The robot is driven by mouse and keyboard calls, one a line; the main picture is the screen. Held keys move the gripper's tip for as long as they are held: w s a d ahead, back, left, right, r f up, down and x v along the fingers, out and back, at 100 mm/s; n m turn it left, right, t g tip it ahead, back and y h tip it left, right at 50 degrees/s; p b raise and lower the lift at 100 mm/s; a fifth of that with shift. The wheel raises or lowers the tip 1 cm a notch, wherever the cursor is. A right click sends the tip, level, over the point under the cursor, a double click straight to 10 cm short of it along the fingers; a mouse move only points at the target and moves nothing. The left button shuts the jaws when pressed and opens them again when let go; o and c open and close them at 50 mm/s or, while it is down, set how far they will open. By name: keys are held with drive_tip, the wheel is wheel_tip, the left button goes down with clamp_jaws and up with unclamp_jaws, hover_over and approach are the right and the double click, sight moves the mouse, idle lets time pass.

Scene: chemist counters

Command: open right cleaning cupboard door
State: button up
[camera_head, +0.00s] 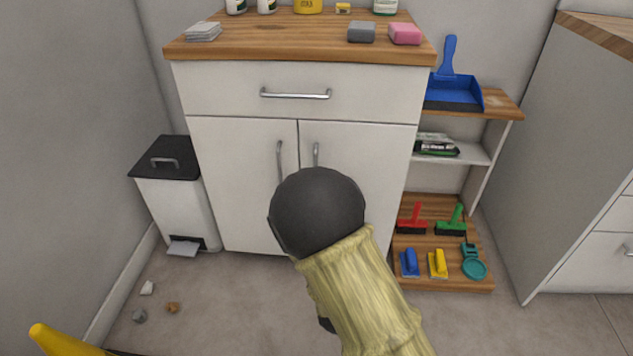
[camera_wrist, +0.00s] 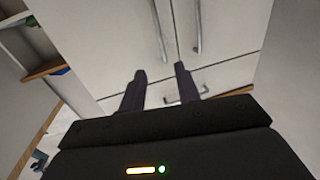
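The white cleaning cupboard has a left door (camera_head: 235,165) and a right door (camera_head: 370,155), both flush with the front. The right door's vertical metal handle (camera_head: 316,153) is partly hidden behind my arm in the head view. The wrist view is turned over, so the right door (camera_wrist: 105,40) and its handle (camera_wrist: 159,32) are left of the left door's handle (camera_wrist: 197,28). My gripper (camera_wrist: 158,69) is open and empty in front of the doors, apart from the handles. In the head view my arm hides it.
A drawer with a bar handle (camera_head: 296,94) is above the doors, under the wooden top (camera_head: 290,45). A pedal bin (camera_head: 175,195) stands left. An open shelf unit (camera_head: 483,152) with brushes stands right. A yellow object (camera_head: 62,341) is at lower left. Floor in front is mostly clear.

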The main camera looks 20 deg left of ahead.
drive_tip(key=shift+w, duration=0.1)
drive_tip(key=b+x, duration=0.6)
drive_tip(key=x, duration=1.1)
drive_tip(key=shift+w, duration=0.15)
drive_tip(key=shift+c, duration=0.4)
clamp_jaws()
